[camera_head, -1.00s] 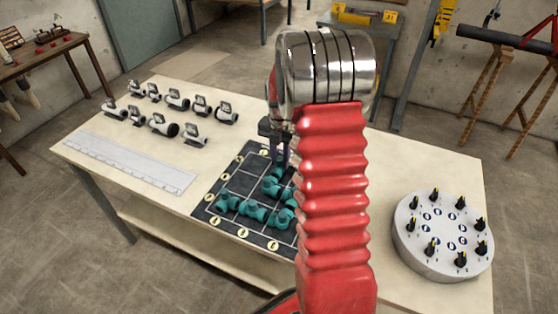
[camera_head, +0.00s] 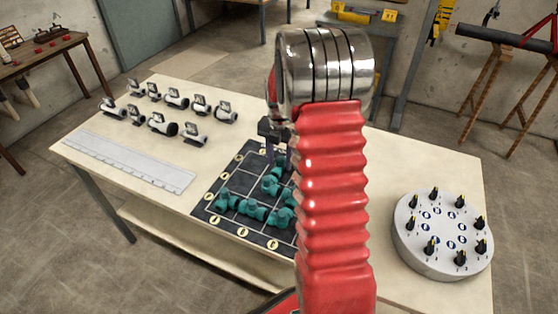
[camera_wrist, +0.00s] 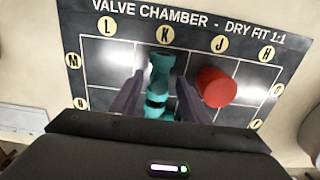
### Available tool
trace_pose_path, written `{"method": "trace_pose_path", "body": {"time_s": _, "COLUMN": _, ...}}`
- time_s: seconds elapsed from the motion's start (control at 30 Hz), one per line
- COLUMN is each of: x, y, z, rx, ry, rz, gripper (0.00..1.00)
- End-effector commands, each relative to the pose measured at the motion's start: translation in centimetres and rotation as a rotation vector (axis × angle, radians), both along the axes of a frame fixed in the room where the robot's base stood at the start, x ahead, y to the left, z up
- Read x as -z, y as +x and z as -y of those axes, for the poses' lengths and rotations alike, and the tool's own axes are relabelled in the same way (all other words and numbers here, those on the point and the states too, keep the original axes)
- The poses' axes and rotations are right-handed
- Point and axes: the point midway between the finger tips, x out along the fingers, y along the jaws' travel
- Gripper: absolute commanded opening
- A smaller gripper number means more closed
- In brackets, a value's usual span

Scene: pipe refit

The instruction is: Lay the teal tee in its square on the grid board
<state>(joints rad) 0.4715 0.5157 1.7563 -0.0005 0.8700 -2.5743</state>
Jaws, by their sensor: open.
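In the wrist view, a teal fitting (camera_wrist: 158,85), seemingly the tee, lies on the grid board (camera_wrist: 110,30) below the letter K. My gripper (camera_wrist: 160,90) has its two dark fingers apart, one on each side of the fitting. I cannot tell whether a finger touches it. The fitting's near end is partly hidden by my gripper body. In the head view, the board (camera_head: 228,179) carries several teal fittings (camera_head: 252,209) joined in a run along the front and right squares. My arm hides the board's right part.
A red round piece (camera_wrist: 216,86) stands on the board right of the fitting in the wrist view. Several grey-white fittings (camera_head: 158,123) stand at the table's back left, near a white ruled strip (camera_head: 130,163). A round grey dial stand (camera_head: 443,234) is on the right.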

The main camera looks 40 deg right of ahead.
Motion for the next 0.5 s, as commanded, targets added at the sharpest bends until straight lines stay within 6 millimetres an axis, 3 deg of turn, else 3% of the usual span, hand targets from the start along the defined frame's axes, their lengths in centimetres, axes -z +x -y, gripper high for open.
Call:
{"method": "trace_pose_path", "body": {"time_s": 0.17, "x": -1.4, "y": 0.0, "z": 0.0, "rx": 0.0, "ry": 0.0, "rz": 0.001, "gripper": 0.42}}
{"method": "trace_pose_path", "body": {"time_s": 0.5, "x": -6.9, "y": 0.1, "z": 0.1, "rx": 0.0, "ry": -0.002, "rz": 0.005, "gripper": 0.42}}
